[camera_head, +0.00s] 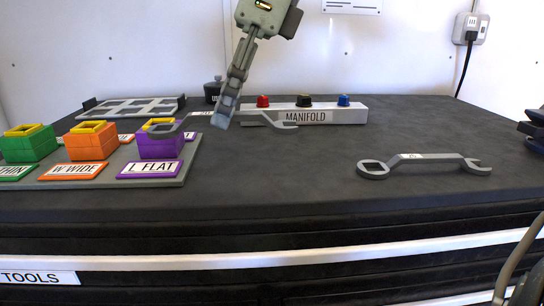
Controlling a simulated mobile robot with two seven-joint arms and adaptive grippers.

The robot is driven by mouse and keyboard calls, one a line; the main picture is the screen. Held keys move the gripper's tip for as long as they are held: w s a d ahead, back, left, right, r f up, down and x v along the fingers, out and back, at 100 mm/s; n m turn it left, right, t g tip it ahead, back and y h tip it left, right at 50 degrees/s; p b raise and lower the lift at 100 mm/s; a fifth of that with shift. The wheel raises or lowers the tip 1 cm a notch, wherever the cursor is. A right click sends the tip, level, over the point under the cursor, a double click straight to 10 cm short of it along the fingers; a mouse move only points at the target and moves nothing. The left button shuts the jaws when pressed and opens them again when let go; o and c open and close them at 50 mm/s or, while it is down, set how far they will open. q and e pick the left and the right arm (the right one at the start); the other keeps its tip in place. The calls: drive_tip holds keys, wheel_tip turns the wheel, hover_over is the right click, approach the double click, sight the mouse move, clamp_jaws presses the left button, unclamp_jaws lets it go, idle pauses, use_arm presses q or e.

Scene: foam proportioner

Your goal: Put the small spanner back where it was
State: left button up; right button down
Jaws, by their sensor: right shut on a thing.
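My right gripper (222,118) reaches down from the top centre. Its fingers are shut on the middle of a grey spanner (275,122). The spanner lies roughly level across the view, its left end in front of the purple block and its right end in front of the manifold. Whether it touches the table cannot be told. Another grey spanner (430,157) lies on the dark table to the right, apart from the gripper, with a ring end at left and an open end at right. My left gripper is not in view.
A tray (108,181) at left holds green (30,143), orange (91,142) and purple (160,146) blocks with labels. A white manifold (340,115) with red, black and blue knobs stands behind. A grey grid rack (135,107) is at back left. The front middle table is clear.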

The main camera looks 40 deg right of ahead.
drive_tip(key=d+f, duration=0.1)
drive_tip(key=d, duration=0.1)
drive_tip(key=s+d+f, duration=0.1)
drive_tip(key=d, duration=0.1)
drive_tip(key=d+f, duration=0.2)
drive_tip(key=shift+s+d, duration=0.2)
drive_tip(key=shift+s, duration=0.1)
wheel_tip(320, 180, down, 4)
drive_tip(key=shift+r, duration=0.1)
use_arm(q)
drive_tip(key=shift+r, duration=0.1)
use_arm(e)
drive_tip(key=shift+f, duration=0.2)
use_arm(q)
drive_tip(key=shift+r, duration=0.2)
use_arm(e)
drive_tip(key=c, duration=1.5)
unclamp_jaws()
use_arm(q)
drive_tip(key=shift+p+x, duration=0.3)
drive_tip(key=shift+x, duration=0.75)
use_arm(e)
drive_tip(key=shift+v, duration=6.15)
